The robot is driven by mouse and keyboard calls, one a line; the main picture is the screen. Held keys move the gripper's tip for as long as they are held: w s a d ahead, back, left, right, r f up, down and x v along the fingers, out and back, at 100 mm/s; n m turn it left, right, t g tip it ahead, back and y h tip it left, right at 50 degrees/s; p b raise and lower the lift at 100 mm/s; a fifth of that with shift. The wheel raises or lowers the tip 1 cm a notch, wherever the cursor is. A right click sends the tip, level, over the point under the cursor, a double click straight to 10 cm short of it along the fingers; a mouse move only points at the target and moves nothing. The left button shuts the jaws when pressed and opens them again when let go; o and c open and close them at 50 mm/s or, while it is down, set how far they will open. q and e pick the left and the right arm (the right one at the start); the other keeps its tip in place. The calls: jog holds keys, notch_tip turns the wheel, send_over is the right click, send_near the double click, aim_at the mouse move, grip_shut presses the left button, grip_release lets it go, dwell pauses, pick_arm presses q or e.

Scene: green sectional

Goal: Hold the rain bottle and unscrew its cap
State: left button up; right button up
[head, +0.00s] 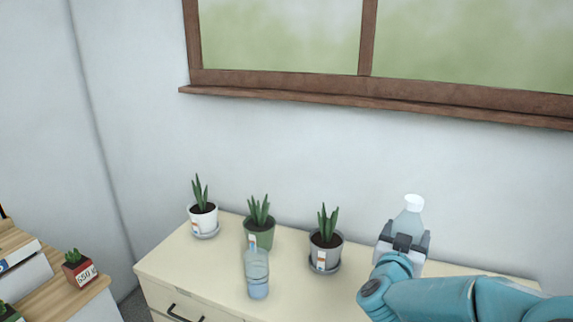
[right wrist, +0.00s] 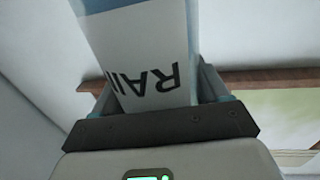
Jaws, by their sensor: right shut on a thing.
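The rain bottle (head: 409,222) is clear blue with a white cap (head: 414,202) on top, seen in the head view at the right. My right gripper (head: 405,243) is shut on the bottle and hides much of its lower part. The bottle stands nearly upright with its cap clear above the jaws. In the right wrist view the bottle's white label (right wrist: 150,75) with dark letters, upside down, fills the space between the fingers (right wrist: 155,95). The cap is outside the wrist view. My left gripper is not in view.
A wooden window sill (head: 350,106) runs above. A wooden shelf (head: 40,285) stands at left.

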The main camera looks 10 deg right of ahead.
jog(key=shift+n, duration=0.3)
jog(key=f, duration=0.3)
jog(key=a+f, duration=0.1)
jog(key=f, duration=0.1)
jog(key=shift+w+f, duration=0.1)
jog(key=shift+f, duration=0.25)
jog(key=a+f+n+t+y, duration=0.2)
jog(key=a+f+y, duration=0.25)
jog(key=f, duration=0.35)
jog(key=s+a+f+n+t+y, duration=0.1)
jog(key=s+a+n+y, duration=0.1)
jog(key=a+n+y, duration=0.1)
jog(key=s+a+f+n+t+y, duration=0.1)
jog(key=a+y, duration=0.3)
jog(key=a, duration=0.4)
jog(key=shift+s+a+f+n+y, duration=0.2)
jog(key=shift+s+n+y, duration=0.15)
jog(key=shift+s+n, duration=0.5)
